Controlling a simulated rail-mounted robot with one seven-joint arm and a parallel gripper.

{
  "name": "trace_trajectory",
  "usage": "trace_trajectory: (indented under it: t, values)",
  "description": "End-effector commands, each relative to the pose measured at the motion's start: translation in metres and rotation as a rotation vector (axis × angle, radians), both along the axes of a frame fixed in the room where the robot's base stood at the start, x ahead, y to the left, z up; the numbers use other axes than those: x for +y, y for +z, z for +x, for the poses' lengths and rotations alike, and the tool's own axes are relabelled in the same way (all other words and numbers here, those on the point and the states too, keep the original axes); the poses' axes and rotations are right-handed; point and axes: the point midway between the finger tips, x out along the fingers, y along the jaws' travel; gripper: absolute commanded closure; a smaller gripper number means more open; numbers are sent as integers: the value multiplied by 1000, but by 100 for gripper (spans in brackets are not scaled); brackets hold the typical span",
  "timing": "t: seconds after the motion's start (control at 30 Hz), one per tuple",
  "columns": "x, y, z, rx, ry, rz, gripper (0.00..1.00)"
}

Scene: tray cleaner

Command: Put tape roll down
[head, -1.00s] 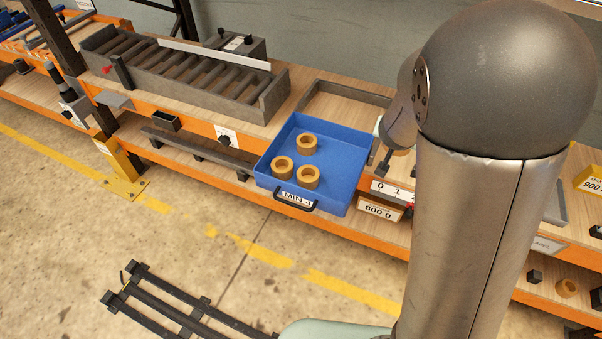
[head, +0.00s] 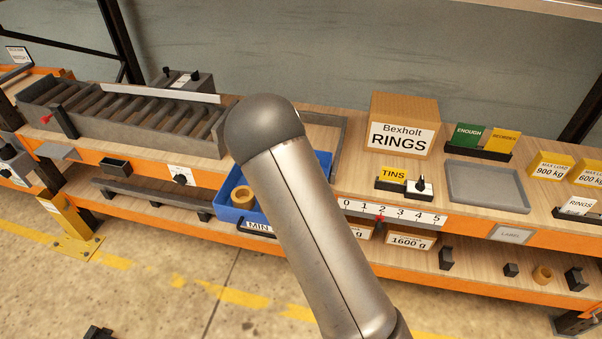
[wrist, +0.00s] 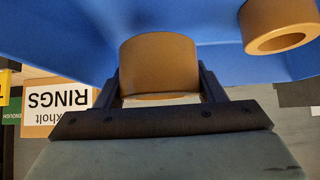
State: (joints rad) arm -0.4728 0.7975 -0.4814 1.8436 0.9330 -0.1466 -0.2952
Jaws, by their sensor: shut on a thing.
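A tan-brown tape roll (wrist: 158,68) sits between the two dark fingers of my gripper (wrist: 160,84) in the wrist view, and the gripper is shut on it. The blue tray (wrist: 60,32) fills the background behind it, upside down in this view; I cannot tell whether the held roll touches it. Another tan roll (wrist: 282,22) shows at the upper right. In the head view my arm covers much of the blue tray (head: 214,212) and hides the gripper. One roll (head: 242,197) shows in the tray's left part.
A roller rack (head: 120,115) stands left of the tray. A loose ring (head: 542,274) lies on the lower shelf.

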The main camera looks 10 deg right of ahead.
Motion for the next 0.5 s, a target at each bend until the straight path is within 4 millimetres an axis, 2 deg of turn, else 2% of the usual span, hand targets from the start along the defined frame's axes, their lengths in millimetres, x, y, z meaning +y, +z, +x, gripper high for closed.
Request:
trace_trajectory:
  t: [0.27, 0.4, 0.5]
  values:
    - [3, -17, 14, 0, 0, -2, 62]
    - [2, -40, 14, 2, -2, -2, 62]
    - [3, -47, 14, -1, -1, 0, 62]
